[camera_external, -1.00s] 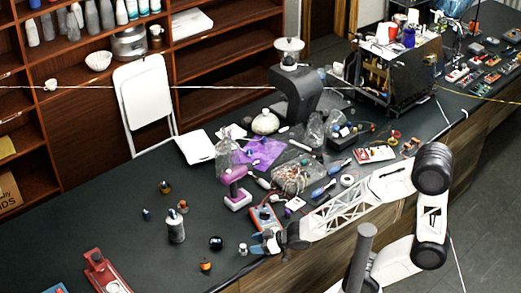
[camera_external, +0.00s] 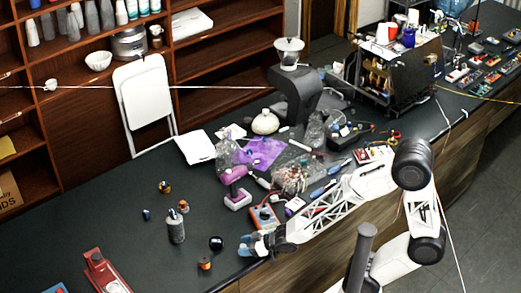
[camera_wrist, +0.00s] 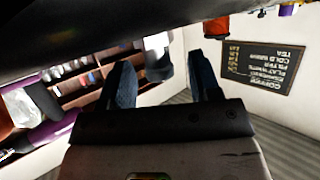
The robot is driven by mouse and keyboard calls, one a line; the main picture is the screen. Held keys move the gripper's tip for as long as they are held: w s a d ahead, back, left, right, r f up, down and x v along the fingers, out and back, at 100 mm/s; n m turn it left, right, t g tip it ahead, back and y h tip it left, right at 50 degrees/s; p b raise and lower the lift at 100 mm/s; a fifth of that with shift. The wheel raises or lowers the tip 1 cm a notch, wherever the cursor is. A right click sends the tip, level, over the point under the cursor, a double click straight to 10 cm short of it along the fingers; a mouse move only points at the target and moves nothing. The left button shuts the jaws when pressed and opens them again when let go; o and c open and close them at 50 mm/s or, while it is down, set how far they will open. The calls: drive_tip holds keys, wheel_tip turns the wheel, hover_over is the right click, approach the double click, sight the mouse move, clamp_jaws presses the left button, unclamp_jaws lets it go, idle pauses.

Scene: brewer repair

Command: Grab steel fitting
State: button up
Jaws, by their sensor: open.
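My gripper (camera_external: 246,244) is low over the front edge of the dark workbench, with its two dark blue fingers apart. The wrist picture appears upside down, with the bench surface along the top.
A small orange-brown jar (camera_external: 205,264) and a dark round jar (camera_external: 216,243) stand left of my gripper. A grey bottle (camera_external: 176,228) is farther left. A purple tool (camera_external: 237,188) and a red-and-grey meter (camera_external: 264,217) lie behind. The bench front edge is close.

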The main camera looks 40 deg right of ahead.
drive_tip(key=c, duration=1)
drive_tip(key=shift+r, duration=0.2)
drive_tip(key=shift+r, duration=0.45)
drive_tip(key=shift+s+d+r, duration=0.1)
drive_tip(key=shift+s+r, duration=0.05)
drive_tip(key=shift+r, duration=0.5)
drive_tip(key=shift+s+d+r, duration=0.1)
drive_tip(key=shift+r, duration=0.5)
drive_tip(key=shift+s+d+r, duration=0.2)
drive_tip(key=shift+s+d, duration=1.15)
drive_tip(key=shift+s, duration=0.8)
drive_tip(key=shift+s+d+r, duration=0.25)
drive_tip(key=shift+s+d, duration=1.05)
drive_tip(key=shift+s, duration=0.8)
drive_tip(key=shift+s+d+r, duration=0.2)
drive_tip(key=shift+s+d, duration=1.15)
drive_tip(key=shift+s, duration=0.8)
drive_tip(key=shift+s+d, duration=0.1)
